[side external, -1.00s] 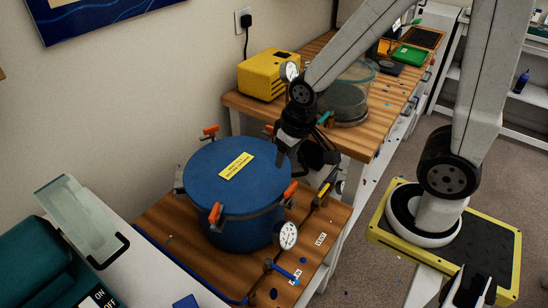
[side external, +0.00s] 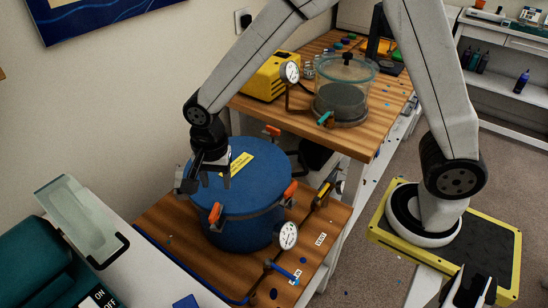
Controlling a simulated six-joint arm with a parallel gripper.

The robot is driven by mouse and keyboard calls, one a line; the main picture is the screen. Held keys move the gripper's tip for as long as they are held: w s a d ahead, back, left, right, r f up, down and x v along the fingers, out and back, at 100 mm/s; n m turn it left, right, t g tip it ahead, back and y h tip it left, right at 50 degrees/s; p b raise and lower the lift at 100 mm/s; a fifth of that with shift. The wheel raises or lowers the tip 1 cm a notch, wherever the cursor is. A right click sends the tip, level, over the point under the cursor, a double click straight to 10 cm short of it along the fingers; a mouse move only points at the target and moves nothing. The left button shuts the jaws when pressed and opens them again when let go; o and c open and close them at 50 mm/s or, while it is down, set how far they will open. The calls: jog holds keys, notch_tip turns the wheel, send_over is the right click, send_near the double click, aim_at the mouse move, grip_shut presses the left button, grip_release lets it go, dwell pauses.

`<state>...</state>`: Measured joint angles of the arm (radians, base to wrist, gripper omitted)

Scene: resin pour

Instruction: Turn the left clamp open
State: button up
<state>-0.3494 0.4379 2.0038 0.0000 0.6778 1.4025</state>
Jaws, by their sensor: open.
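The blue pressure pot (side external: 240,228) stands on the wooden bench with its round lid on and a yellow label (side external: 241,161) on top. Orange-handled clamps show around its rim: one at the front (side external: 215,213), one at the right (side external: 290,189) and one at the back (side external: 272,130). The orange handle at the back left of the rim is hidden behind my arm. My gripper (side external: 205,183) is open and empty, pointing down over the left edge of the lid. I cannot tell whether it touches the pot or a clamp.
A pressure gauge (side external: 287,235) and a blue-handled valve (side external: 284,271) sit at the pot's front right. A clear chamber (side external: 343,96) with its own gauge (side external: 290,72) and a yellow box (side external: 266,77) stand on the bench behind. A glass-like tray (side external: 78,216) lies at the left.

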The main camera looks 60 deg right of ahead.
aim_at(214, 210)
jog(key=shift+w+a+f+m, duration=0.15)
jog(key=shift+a+m, duration=0.2)
jog(key=shift+a, duration=0.15)
jog(key=shift+w+a+f+m, duration=0.1)
jog(key=shift+a+m, duration=0.25)
jog(key=shift+a, duration=0.15)
jog(key=shift+f, duration=0.1)
jog(key=shift+f, duration=3.8)
grip_shut()
